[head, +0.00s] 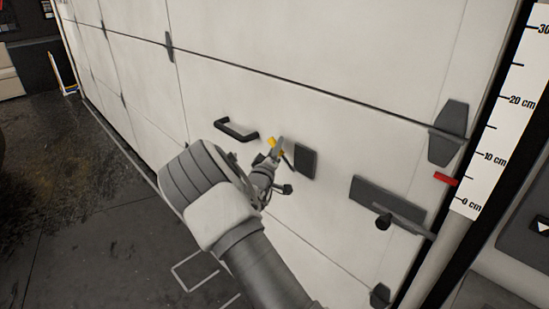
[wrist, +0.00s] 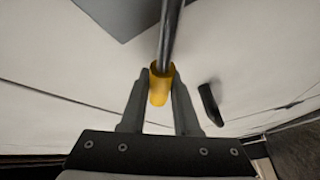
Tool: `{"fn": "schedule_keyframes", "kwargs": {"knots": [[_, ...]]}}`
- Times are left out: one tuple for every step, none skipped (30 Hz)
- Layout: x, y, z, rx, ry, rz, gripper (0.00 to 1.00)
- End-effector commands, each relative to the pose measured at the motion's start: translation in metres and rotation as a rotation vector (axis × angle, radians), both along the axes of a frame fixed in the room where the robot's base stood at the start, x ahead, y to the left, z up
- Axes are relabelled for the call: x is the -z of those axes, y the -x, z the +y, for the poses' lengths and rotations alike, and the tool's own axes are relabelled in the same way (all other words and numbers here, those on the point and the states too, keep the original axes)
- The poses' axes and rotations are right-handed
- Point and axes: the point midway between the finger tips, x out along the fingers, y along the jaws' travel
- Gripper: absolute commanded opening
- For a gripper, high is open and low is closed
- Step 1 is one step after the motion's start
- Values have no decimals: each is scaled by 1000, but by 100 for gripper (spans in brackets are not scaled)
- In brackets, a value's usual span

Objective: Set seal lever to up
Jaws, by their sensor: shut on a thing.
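The seal lever shows in the wrist view as a grey metal rod (wrist: 170,35) with a yellow grip (wrist: 161,86) at its near end. My gripper (wrist: 161,88) has its two fingers closed on either side of the yellow grip. In the head view the yellow grip (head: 275,146) sits at my gripper (head: 274,152), just left of a dark square plate (head: 306,162) on the white door. My gripper and wrist partly hide the lever there, so its exact angle is hard to tell.
The white sectional door (head: 300,60) carries a black pull handle (head: 236,130) left of my gripper. A dark latch plate with a knob (head: 383,222) is to the right. A red marker (head: 445,179) stands beside a centimetre scale (head: 500,120), slightly above 0 cm.

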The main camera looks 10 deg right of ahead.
Motion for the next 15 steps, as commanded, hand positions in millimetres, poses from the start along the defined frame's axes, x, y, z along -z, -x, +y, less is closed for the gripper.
{"fn": "schedule_keyframes", "kwargs": {"knots": [[5, 2, -2, 1, -25, -36, 0], [3, 4, -3, 1, -40, -60, 0], [1, 6, -4, 2, -62, -90, 0], [-1, 7, -5, 1, -77, -115, 0], [-3, 9, -6, 2, -94, -139, 0], [-6, 11, -7, 1, -115, -171, 0], [-8, 13, -8, 1, -131, -195, 0], [-10, 14, -10, 1, -146, -218, 0], [-12, 17, -11, 2, -168, -250, 0], [-14, 19, -13, 1, -183, -273, 0], [-15, 20, -14, 1, -200, -297, 0], [-17, 23, -16, 1, -220, -329, 0], [-19, 25, -17, 1, -237, -353, 0], [-21, 27, -19, 2, -252, -377, 0], [-22, 30, -20, 3, -274, -408, 0]]}}
